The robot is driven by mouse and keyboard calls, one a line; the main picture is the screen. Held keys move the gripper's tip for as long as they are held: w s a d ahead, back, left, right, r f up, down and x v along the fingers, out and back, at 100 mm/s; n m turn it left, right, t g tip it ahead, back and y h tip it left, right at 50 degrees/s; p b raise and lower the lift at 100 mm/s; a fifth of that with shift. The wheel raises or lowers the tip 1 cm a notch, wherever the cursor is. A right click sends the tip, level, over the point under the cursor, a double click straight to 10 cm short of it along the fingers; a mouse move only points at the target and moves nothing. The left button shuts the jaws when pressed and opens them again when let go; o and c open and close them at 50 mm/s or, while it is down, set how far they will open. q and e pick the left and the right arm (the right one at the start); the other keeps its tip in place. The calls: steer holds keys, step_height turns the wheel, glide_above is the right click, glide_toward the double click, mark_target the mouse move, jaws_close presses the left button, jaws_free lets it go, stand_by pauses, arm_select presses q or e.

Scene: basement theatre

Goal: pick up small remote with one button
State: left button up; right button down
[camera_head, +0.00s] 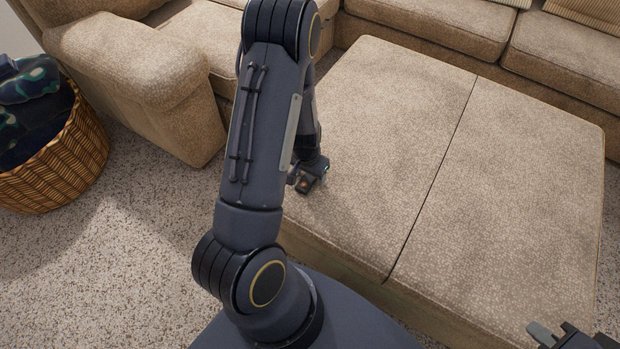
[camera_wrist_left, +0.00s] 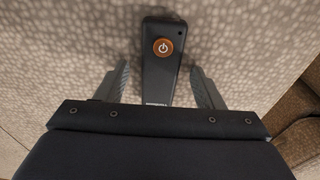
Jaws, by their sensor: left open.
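The small black remote (camera_wrist_left: 162,75) has one round orange button with a power symbol. In the left wrist view it lies on the beige patterned fabric, with its lower end hidden by my gripper body. My left gripper (camera_wrist_left: 159,66) is open, with one finger on each side of the remote and visible gaps between. In the head view my left gripper (camera_head: 309,178) is low at the left edge of the beige ottoman (camera_head: 400,130), partly behind my arm; I cannot clearly make out the remote there. My right gripper (camera_head: 556,334) shows only partly at the bottom right corner.
A beige sofa (camera_head: 450,25) runs along the back, with its armrest (camera_head: 130,60) at the left. A wicker basket (camera_head: 60,165) holding dark patterned cloth stands on the speckled carpet (camera_head: 110,260). The visible ottoman top is clear to the right of my left arm.

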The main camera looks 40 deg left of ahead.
arm_select(q)
steer(key=shift+c, duration=0.3)
steer(key=c, duration=1)
